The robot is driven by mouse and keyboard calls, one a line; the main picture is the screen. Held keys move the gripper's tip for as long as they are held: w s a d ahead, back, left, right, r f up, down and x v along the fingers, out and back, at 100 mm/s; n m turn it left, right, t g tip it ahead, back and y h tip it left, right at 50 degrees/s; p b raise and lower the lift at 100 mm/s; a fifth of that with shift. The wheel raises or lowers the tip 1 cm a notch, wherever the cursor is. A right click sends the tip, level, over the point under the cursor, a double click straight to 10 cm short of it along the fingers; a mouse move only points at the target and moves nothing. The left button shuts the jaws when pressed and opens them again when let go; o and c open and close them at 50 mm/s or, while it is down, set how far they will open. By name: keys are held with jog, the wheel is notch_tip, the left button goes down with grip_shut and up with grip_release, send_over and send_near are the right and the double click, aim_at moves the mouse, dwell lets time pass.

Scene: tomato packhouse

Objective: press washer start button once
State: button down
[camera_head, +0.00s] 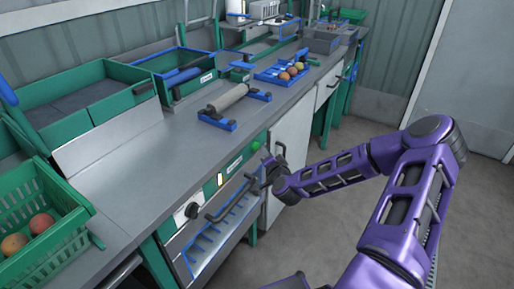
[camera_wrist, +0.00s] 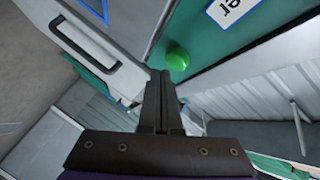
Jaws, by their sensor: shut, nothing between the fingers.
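The washer start button is a round green button (camera_wrist: 177,58) on a green panel (camera_wrist: 235,55) in the wrist view, beside a white label with dark letters. In the head view the green button (camera_head: 255,146) sits at the right end of the washer's front panel, just under the counter edge. My gripper (camera_wrist: 160,76) is shut and empty. Its tips lie just below and left of the button in the wrist view. In the head view my gripper (camera_head: 268,160) is in front of the panel near the button. I cannot tell whether it touches; a gap seems to show.
A dark handle (camera_head: 232,199) juts out below the panel, over a blue rack. A black knob (camera_head: 192,210) is at the panel's left. A white cabinet door (camera_head: 291,142) stands right of the washer. A roller on blue mounts (camera_head: 231,98) lies on the counter above.

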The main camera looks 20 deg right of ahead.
jog(key=shift+s+d, duration=0.8)
jog(key=shift+s, duration=0.2)
jog(key=shift+s+d, duration=0.8)
jog(key=shift+s, duration=0.2)
jog(key=shift+f, duration=0.1)
